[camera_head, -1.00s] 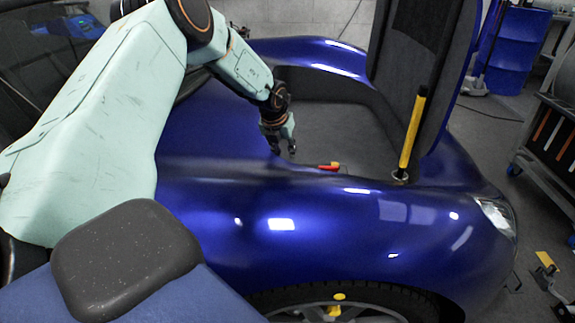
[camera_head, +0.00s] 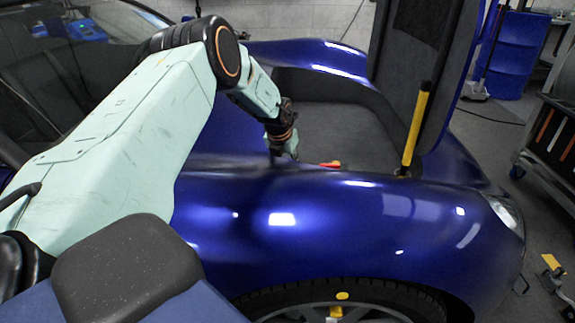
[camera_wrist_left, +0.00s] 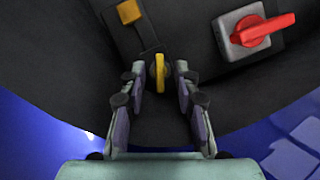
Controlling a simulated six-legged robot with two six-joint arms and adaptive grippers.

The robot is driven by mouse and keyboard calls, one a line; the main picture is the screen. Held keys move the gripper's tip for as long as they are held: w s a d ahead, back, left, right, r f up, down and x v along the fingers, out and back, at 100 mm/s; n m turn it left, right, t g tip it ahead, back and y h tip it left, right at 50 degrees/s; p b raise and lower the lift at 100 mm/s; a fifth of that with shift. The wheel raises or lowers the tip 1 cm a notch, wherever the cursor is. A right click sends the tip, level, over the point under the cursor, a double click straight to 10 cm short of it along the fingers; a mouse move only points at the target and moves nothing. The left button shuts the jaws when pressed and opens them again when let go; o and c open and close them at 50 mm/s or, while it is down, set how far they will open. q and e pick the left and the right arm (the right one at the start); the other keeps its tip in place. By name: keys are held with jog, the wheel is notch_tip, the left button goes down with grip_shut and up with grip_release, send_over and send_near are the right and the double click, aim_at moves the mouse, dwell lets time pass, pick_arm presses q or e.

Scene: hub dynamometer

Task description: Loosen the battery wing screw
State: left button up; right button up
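A yellow wing screw (camera_wrist_left: 160,72) shows in the left wrist view on a dark strip in the car's front compartment, its wing lined up with the gap between my fingers. My left gripper (camera_wrist_left: 160,80) is open, with one finger on each side of the screw and a small gap to each; the depth between them is hard to tell. In the head view the left gripper (camera_head: 284,154) reaches down into the compartment, its fingertips partly hidden behind the blue fender. My right gripper is not in view.
A red rotary switch (camera_wrist_left: 262,30) on a grey plate sits right of the screw; it also shows in the head view (camera_head: 331,164). An orange-yellow block (camera_wrist_left: 129,11) sits above left. The blue fender (camera_head: 330,215) rises in front. A yellow-black strut (camera_head: 415,130) stands at right.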

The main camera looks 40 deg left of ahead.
pick_arm(q)
grip_shut()
dwell(0.4)
jog(key=shift+n, duration=0.3)
jog(key=shift+w+r+n+g+y+p, duration=0.1)
jog(key=shift+n+g+y+p, duration=0.55)
jog(key=shift+n, duration=1.25)
grip_release()
